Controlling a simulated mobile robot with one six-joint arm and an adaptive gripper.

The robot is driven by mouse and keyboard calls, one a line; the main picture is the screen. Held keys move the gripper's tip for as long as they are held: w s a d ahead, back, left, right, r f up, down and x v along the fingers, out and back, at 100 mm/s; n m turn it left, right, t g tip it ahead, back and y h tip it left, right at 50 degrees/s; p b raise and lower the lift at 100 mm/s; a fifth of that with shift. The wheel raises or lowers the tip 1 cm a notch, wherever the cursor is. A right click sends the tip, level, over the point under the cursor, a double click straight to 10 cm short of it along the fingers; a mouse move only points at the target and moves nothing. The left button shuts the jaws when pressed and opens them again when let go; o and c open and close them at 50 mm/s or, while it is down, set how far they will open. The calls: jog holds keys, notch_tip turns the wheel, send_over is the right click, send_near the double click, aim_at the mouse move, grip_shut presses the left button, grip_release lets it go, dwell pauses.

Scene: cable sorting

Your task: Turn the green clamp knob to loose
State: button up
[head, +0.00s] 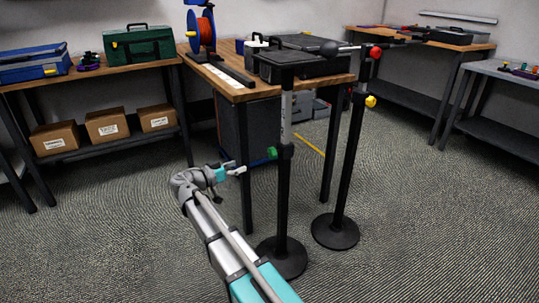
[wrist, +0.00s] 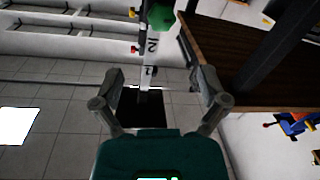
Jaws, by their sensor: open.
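The green clamp knob (head: 271,153) sticks out to the left from the black collar of the nearer stand (head: 283,205), below the stand's pale scaled section. In the wrist view the green knob (wrist: 161,18) is at the top, beside the white scale strip (wrist: 150,45) with dark digits. My gripper (head: 241,170) is just left of and slightly below the knob in the head view. In the wrist view my gripper (wrist: 160,78) has its two fingers spread wide, with nothing held between them. The knob lies beyond the fingertips, apart from them.
A second stand (head: 345,190) with a yellow knob (head: 370,101) and a red knob (head: 375,53) is to the right. A wooden workbench (head: 238,92) with a black case (head: 290,66) is close behind the nearer stand. Carpet is open at the lower left.

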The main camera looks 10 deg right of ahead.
aim_at(270, 155)
jog(key=x, duration=1.3)
jog(key=shift+w+d, duration=0.15)
jog(key=shift+d, duration=0.25)
jog(key=c, duration=1.1)
jog(key=shift+c, duration=0.2)
jog(key=shift+d+n, duration=0.1)
jog(key=shift+n, duration=0.4)
jog(key=o, duration=1.1)
jog(key=shift+o, duration=0.2)
